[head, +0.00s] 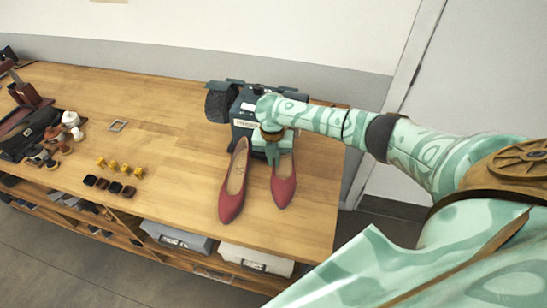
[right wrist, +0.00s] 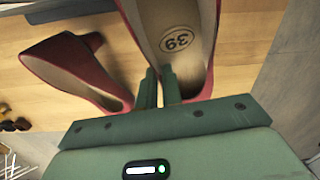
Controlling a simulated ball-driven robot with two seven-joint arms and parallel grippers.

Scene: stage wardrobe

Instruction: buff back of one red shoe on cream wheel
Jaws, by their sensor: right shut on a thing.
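Two red pointed shoes with pale insoles are at the front of the wooden workbench, toes toward its front edge. The right-hand shoe (head: 285,188) is under my right gripper (head: 272,145). In the right wrist view my right gripper (right wrist: 160,87) is shut on the rim of this shoe (right wrist: 197,90), near its back; its insole is marked 39. The other shoe (head: 233,188) is just left of it; it also shows in the right wrist view (right wrist: 72,62). The dark buffing machine (head: 243,122) stands behind, a dark wheel (head: 219,103) on its left. The cream wheel cannot be made out; my right arm covers the machine's right side.
On the workbench (head: 175,160), several yellow pieces (head: 120,167) and dark pieces (head: 108,186) lie left of the shoes. A small frame (head: 117,126) lies farther back. A grey bin (head: 178,237) and a white bin (head: 256,261) are on the shelf below. Bare wood lies left of the machine.

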